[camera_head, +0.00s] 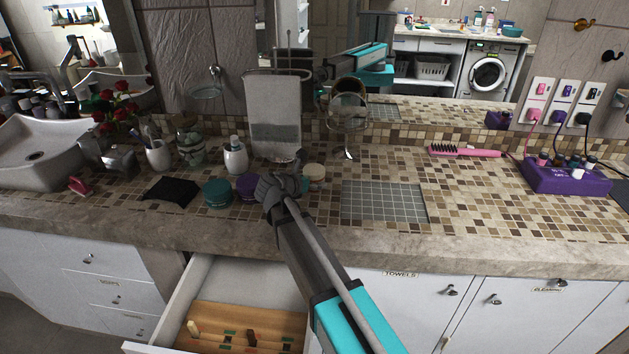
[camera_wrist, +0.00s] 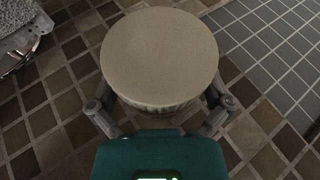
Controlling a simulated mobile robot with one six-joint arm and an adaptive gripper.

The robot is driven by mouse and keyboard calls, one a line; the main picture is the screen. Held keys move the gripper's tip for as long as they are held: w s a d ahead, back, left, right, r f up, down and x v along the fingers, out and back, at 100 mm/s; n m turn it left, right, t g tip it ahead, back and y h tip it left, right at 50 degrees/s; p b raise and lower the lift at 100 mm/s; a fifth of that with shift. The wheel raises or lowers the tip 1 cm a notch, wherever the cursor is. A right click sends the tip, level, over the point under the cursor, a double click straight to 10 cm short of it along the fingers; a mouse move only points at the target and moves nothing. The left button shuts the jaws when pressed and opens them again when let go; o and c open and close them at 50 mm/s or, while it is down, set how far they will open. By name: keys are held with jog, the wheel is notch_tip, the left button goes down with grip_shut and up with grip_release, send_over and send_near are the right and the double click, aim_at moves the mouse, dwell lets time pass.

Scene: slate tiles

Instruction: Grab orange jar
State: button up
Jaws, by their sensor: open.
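A round jar with a beige lid (camera_wrist: 160,55) sits on the tiled counter in the wrist view, with its body mostly hidden under the lid. My gripper (camera_wrist: 161,108) is open, with one finger on each side of the jar's near part; I cannot tell whether they touch it. In the head view the beige jar (camera_head: 315,174) shows just right of my gripper (camera_head: 285,182), partly hidden by it. A purple jar (camera_head: 246,188) and a teal jar (camera_head: 217,193) stand to the left. No plainly orange jar shows.
A towel stand (camera_head: 273,110) and a round mirror (camera_head: 347,112) stand behind. A grey grid mat (camera_head: 384,202) lies to the right, a black cloth (camera_head: 170,191) to the left. An open drawer (camera_head: 235,285) juts out below the counter.

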aim_at(309, 173)
jog(key=shift+w+d+f, duration=0.1)
jog(key=shift+w+d, duration=0.1)
jog(key=shift+c, duration=0.3)
jog(key=c, duration=0.8)
jog(key=shift+r, duration=0.2)
jog(key=shift+c, duration=0.2)
notch_tip(309, 173, up, 3)
jog(key=p, duration=0.3)
jog(key=s+a+r+p, duration=0.8)
jog(key=a+r+p, duration=0.1)
jog(key=a+p, duration=0.1)
jog(key=shift+s+a+r, duration=0.25)
jog(key=shift+a+r, duration=0.1)
jog(key=shift+a, duration=0.35)
